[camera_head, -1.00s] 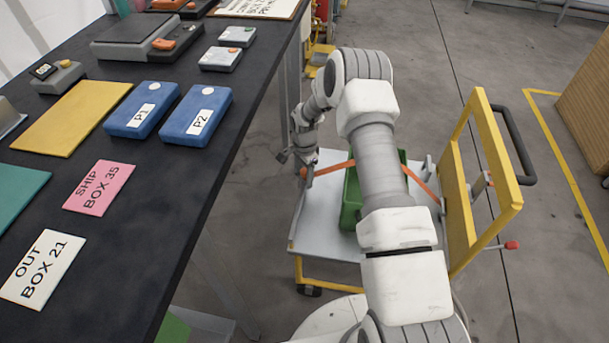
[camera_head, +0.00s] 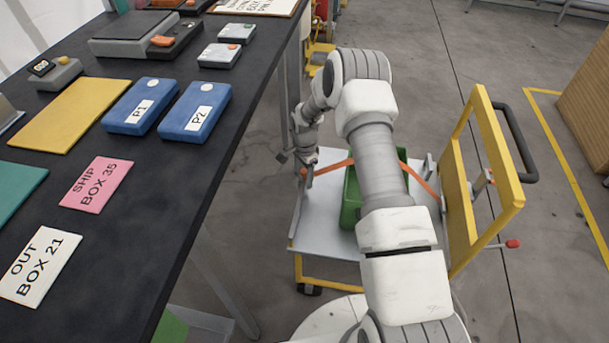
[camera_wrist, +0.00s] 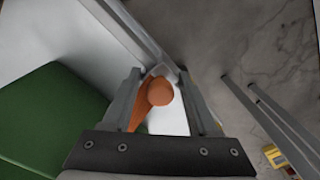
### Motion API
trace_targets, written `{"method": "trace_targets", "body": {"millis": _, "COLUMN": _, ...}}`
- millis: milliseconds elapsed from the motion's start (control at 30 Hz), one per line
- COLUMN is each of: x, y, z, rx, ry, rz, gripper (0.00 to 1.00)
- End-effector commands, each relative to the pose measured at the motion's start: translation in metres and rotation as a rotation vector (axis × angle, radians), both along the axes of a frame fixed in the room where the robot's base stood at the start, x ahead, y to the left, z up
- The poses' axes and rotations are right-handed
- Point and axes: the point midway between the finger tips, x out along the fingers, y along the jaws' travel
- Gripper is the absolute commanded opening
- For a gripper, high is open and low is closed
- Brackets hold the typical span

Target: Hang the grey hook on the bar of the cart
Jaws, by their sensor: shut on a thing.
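My gripper (camera_head: 303,168) is low over the cart's left edge. In the wrist view its fingers (camera_wrist: 160,74) stand either side of the strap's rounded orange end (camera_wrist: 160,92). A pale grey tip, seemingly the grey hook (camera_wrist: 164,71), shows just beyond it; its shape is mostly hidden. The orange strap (camera_head: 335,165) runs from my gripper across the green crate (camera_head: 350,200) to the cart's right side. The cart (camera_head: 317,222) has a light grey deck. A grey bar (camera_wrist: 134,31) passes close by the fingertips; I cannot tell whether the hook touches it.
The black worktable (camera_head: 125,185) stands close on the left, with blue boxes and labelled cards on it. The cart's yellow upright frame (camera_head: 490,150) and dark handle (camera_head: 515,140) rise at right. Open grey floor lies beyond the cart.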

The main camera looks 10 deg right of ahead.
Motion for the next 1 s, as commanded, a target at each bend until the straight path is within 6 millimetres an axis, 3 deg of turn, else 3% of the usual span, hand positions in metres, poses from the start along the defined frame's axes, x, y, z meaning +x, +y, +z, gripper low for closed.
{"method": "trace_targets", "body": {"millis": 367, "x": 0.0, "y": 0.0, "z": -0.005, "rx": 0.0, "ry": -0.001, "rz": 0.0, "gripper": 0.0}}
{"method": "trace_targets", "body": {"millis": 400, "x": 0.0, "y": 0.0, "z": -0.004, "rx": 0.0, "ry": -0.001, "rz": 0.0, "gripper": 0.66}}
{"method": "trace_targets", "body": {"millis": 567, "x": 0.0, "y": 0.0, "z": -0.004, "rx": 0.0, "ry": -0.001, "rz": 0.0, "gripper": 0.94}}
{"method": "trace_targets", "body": {"millis": 867, "x": 0.0, "y": 0.0, "z": -0.003, "rx": 0.0, "ry": 0.0, "rz": 0.0, "gripper": 0.94}}
{"method": "trace_targets", "body": {"millis": 1000, "x": 0.0, "y": 0.0, "z": 0.01, "rx": 0.001, "ry": -0.002, "rz": 0.0, "gripper": 0.94}}
